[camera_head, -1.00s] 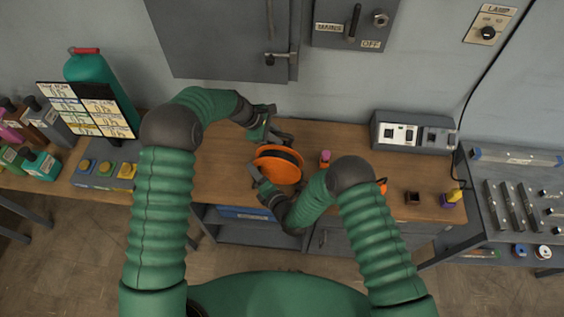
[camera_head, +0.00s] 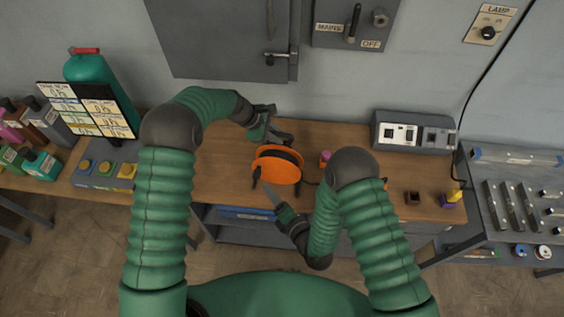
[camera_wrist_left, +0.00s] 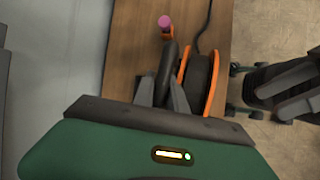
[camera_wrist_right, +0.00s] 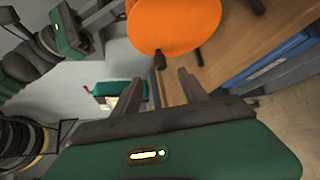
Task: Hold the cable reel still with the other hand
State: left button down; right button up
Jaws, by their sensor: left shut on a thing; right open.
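The orange cable reel (camera_head: 276,171) stands on a dark stand on the wooden bench, with a dark drum between its flanges. My left gripper (camera_head: 283,136) is at its far side. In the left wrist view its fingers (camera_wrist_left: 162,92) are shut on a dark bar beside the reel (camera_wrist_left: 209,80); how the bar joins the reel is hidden. My right gripper (camera_head: 271,193) is open and empty in front of the reel's near side. In the right wrist view a dark knob (camera_wrist_right: 160,61) at the orange disc's (camera_wrist_right: 175,22) edge lies just beyond the open fingers (camera_wrist_right: 160,85), apart from them.
A pink-topped piece (camera_head: 325,157) stands right of the reel. A dark cable (camera_wrist_left: 205,30) runs along the bench. A button box (camera_head: 105,172) is at left. The bench (camera_head: 222,165) left of the reel is clear.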

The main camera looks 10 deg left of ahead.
jog(key=shift+c, duration=0.5)
jog(key=y, duration=0.3)
send_near(260, 171)
notch_tip(260, 171, down, 2)
jog(key=d+n+g+y, duration=0.2)
jog(key=d+g+y, duration=0.1)
jog(key=y, duration=0.1)
jog(key=x, duration=1.2)
jog(key=shift+w+a+f, duration=0.25)
jog(key=shift+w, duration=0.05)
jog(key=shift+c, duration=0.4)
jog(key=c, duration=0.9)
jog(key=shift+d+r, duration=0.3)
jog(key=shift+r, duration=0.3)
jog(key=shift+d+r, duration=0.35)
jog(key=shift+r, duration=0.25)
